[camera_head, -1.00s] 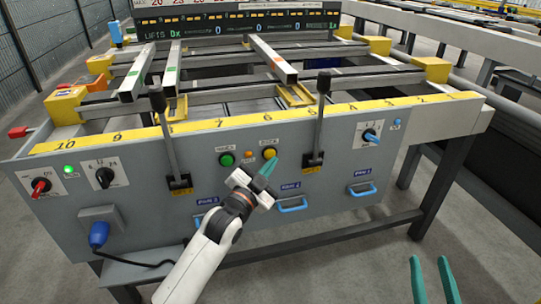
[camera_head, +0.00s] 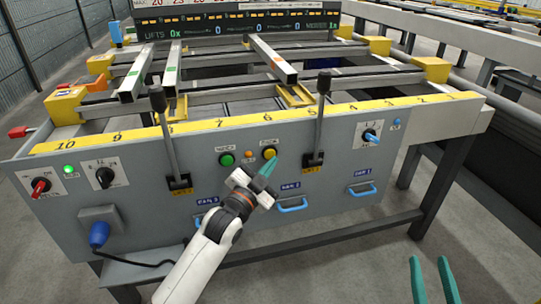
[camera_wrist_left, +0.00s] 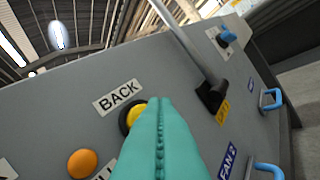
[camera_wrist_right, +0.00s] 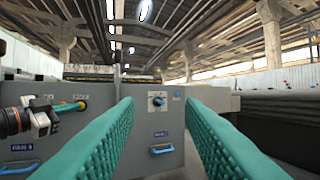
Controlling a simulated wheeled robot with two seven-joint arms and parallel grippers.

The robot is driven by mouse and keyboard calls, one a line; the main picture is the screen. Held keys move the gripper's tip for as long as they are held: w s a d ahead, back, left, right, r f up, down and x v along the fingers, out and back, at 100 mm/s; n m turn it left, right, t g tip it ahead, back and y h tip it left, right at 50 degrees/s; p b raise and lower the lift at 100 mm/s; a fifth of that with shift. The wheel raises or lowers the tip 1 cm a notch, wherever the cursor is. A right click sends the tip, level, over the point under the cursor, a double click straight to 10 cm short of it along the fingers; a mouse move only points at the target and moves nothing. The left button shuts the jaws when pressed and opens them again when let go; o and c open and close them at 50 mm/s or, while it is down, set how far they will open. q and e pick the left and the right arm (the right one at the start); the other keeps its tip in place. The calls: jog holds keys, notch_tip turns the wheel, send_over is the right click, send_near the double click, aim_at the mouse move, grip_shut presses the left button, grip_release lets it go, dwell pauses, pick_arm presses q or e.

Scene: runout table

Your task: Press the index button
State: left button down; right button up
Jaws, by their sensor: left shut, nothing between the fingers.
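A yellow round button (camera_head: 269,152) sits on the grey front panel; the left wrist view shows it (camera_wrist_left: 136,116) under a label reading BACK. A green button (camera_head: 226,159) sits to its left, with a label too small to read. My left gripper (camera_head: 271,165) is shut and empty, its teal fingertips at the yellow button's lower edge. In the left wrist view, the fingers (camera_wrist_left: 160,105) cover part of that button; I cannot tell whether they touch it. My right gripper (camera_head: 431,265) is open and empty, low at the right, away from the panel.
A small orange lamp (camera_head: 248,155) lies between the buttons. Black levers stand left (camera_head: 168,135) and right (camera_head: 319,120) of them. A rotary knob (camera_head: 371,136) and blue handles (camera_head: 292,205) are on the panel. A blue plug (camera_head: 98,235) with a cable is at the lower left.

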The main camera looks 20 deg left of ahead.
dwell(0.3)
pick_arm(q)
jog(key=shift+w+a, duration=0.2)
jog(key=shift+w, duration=0.15)
pick_arm(e)
jog(key=shift+w+d+f+g, duration=0.1)
jog(key=shift+w+f+g, duration=0.05)
jog(key=shift+f+g, duration=0.75)
jog(key=shift+f, duration=0.1)
